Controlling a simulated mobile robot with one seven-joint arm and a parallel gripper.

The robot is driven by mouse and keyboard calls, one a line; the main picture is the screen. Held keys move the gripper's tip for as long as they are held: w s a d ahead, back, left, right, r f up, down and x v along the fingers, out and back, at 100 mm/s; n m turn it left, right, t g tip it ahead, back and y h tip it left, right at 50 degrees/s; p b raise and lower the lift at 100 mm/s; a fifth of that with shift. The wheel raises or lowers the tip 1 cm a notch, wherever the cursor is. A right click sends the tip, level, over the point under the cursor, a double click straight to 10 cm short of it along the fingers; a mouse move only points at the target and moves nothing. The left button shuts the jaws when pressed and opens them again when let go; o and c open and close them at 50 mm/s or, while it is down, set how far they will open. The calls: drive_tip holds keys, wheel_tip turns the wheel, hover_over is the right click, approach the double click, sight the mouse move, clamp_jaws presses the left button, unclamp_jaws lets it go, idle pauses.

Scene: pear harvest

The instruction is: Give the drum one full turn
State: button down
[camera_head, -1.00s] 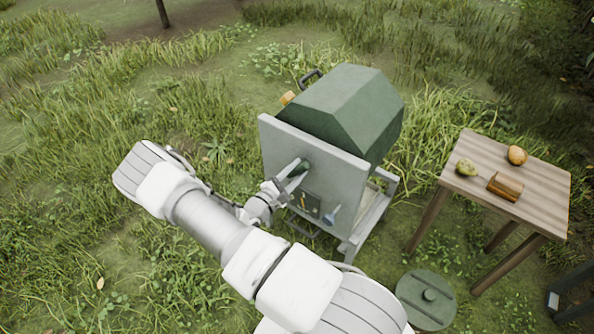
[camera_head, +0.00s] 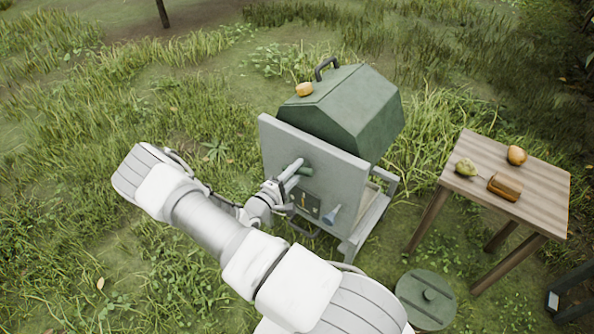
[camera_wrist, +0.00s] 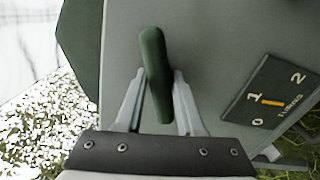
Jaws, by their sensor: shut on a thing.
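The green drum (camera_head: 345,112) sits in a grey stand in the head view. A dark handle (camera_head: 326,66) and an orange, rounded thing (camera_head: 304,89) are on its upper side. A green crank grip (camera_wrist: 155,70) sticks out in front of the grey panel (camera_wrist: 205,30). My gripper (camera_wrist: 160,88) is shut on the crank grip, one finger on each side. In the head view my gripper (camera_head: 284,185) is at the panel's front, and my wrist partly hides the crank.
A wooden table (camera_head: 535,205) at right bears a pear (camera_head: 466,168), an orange fruit (camera_head: 516,155) and a brown block (camera_head: 505,187). A round green lid (camera_head: 426,299) lies on the grass.

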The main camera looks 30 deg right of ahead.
drive_tip(key=m, duration=0.4)
drive_tip(key=shift+m, duration=0.4)
idle(0.4)
drive_tip(key=shift+c, duration=2.4)
unclamp_jaws()
drive_tip(key=p+v, duration=0.1)
drive_tip(key=v, duration=0.9)
drive_tip(key=shift+r, duration=0.1)
